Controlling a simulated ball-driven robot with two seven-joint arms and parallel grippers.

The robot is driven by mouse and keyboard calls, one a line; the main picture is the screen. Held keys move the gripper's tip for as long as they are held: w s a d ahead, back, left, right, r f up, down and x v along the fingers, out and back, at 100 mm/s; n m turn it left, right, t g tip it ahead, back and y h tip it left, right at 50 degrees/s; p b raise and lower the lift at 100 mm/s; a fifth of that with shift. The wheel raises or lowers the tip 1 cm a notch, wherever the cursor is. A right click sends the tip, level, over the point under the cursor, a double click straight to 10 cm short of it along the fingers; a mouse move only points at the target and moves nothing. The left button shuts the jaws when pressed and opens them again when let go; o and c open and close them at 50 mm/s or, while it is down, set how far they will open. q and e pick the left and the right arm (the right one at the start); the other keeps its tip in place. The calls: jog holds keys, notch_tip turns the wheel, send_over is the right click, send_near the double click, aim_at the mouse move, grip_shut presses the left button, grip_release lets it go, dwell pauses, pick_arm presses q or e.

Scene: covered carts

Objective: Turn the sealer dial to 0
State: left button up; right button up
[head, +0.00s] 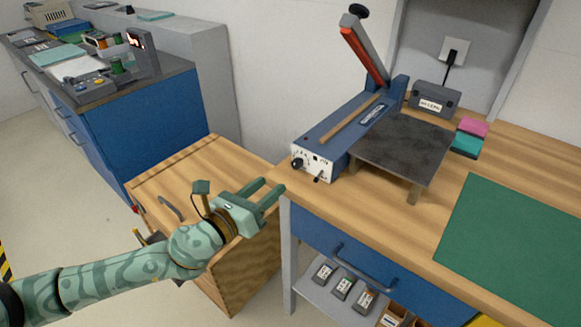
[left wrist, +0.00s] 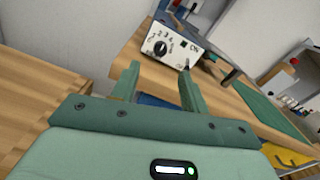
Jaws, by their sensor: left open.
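The sealer (head: 345,131) is a blue unit with a raised red-edged arm, standing on the wooden bench. Its white front panel (head: 312,164) carries a black round dial (head: 297,163) at the left end. In the left wrist view the dial (left wrist: 161,48) shows with printed marks around it, too small to read surely. My left gripper (head: 274,191) is open and empty, left of and below the panel, apart from it. In the left wrist view its two fingers (left wrist: 158,82) point toward the panel, below the dial. My right gripper is not in view.
A dark plate (head: 403,148) on legs stands beside the sealer. A green mat (head: 510,240) lies on the bench at right. A wooden cabinet (head: 180,185) stands under my left arm. The bench's front left corner is close to my gripper.

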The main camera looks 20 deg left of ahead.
aim_at(294, 166)
pick_arm(q)
jog(key=b+x, duration=0.1)
jog(key=x, duration=0.8)
jog(key=shift+w+f, duration=0.1)
grip_shut()
